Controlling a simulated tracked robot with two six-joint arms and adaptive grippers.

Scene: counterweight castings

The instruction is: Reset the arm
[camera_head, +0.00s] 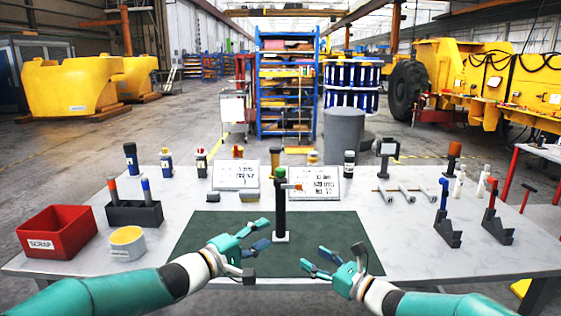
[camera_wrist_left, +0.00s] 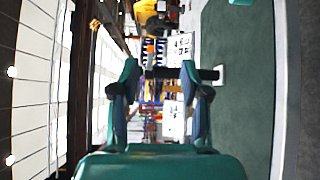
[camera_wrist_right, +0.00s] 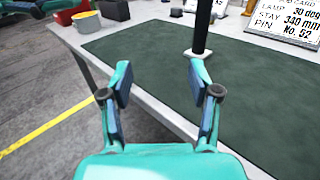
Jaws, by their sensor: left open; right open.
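My left gripper (camera_head: 262,236) is open and empty above the dark green mat (camera_head: 205,240), to the left of the black post. It also shows open in the left wrist view (camera_wrist_left: 160,85). My right gripper (camera_head: 330,258) is open and empty near the mat's front edge, to the right of the post. It shows open in the right wrist view (camera_wrist_right: 165,85). The black post (camera_head: 280,212) stands upright on a white square base on the mat, with a green cap and an orange-tipped crosspiece near its top. Neither gripper visibly touches anything.
A red scrap bin (camera_head: 60,232), a round tin (camera_head: 127,243) and a black holder (camera_head: 134,214) stand at the left. Two printed cards (camera_head: 236,176) stand behind the mat. Dark brackets (camera_head: 447,230) and metal rods (camera_head: 405,194) lie at the right. Bottles line the back.

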